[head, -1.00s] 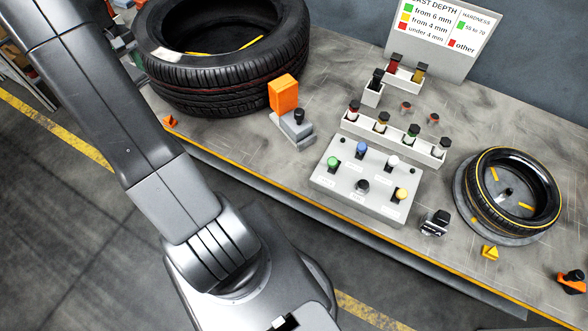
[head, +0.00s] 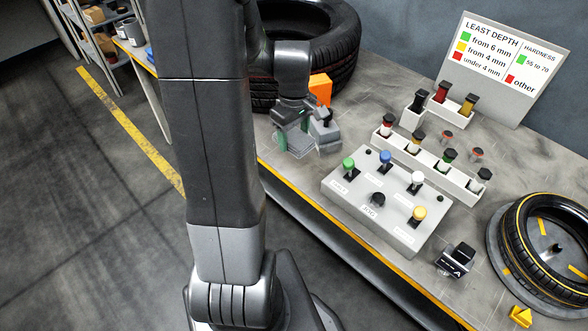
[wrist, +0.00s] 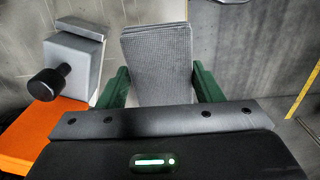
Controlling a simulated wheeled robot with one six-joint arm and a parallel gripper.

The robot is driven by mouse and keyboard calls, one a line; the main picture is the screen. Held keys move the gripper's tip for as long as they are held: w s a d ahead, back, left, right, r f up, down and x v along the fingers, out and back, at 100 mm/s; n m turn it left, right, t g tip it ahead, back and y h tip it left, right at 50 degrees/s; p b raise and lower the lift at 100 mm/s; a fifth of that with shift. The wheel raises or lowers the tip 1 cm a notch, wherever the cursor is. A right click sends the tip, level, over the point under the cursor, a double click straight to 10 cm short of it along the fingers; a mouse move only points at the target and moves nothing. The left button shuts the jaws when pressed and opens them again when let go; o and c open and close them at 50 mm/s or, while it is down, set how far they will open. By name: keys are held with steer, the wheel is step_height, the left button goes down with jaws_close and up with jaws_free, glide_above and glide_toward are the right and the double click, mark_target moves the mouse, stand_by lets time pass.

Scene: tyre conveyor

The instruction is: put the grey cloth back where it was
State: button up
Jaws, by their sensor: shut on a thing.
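The grey cloth (wrist: 158,62) shows in the wrist view as a ribbed, folded pad between the two green fingers of my gripper (wrist: 160,85). The fingers press on its left and right sides. In the head view my gripper (head: 296,138) is low near the table's front edge, just left of the block with the black knob. The cloth is hard to make out there, partly hidden by the gripper. I cannot tell whether the cloth touches the table.
A grey block with a black knob (wrist: 70,62) and an orange block (wrist: 35,135) are close left of the gripper in the wrist view. The button panel (head: 345,195) is to the right. The table's front edge is close.

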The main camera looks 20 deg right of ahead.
mark_target(294, 166)
step_height(294, 166, down, 9)
steer(key=shift+f, duration=0.1)
stand_by(0.3)
steer(key=shift+f, duration=0.1)
steer(key=o, duration=1.1)
step_height(294, 166, up, 12)
steer(key=shift+r, duration=0.15)
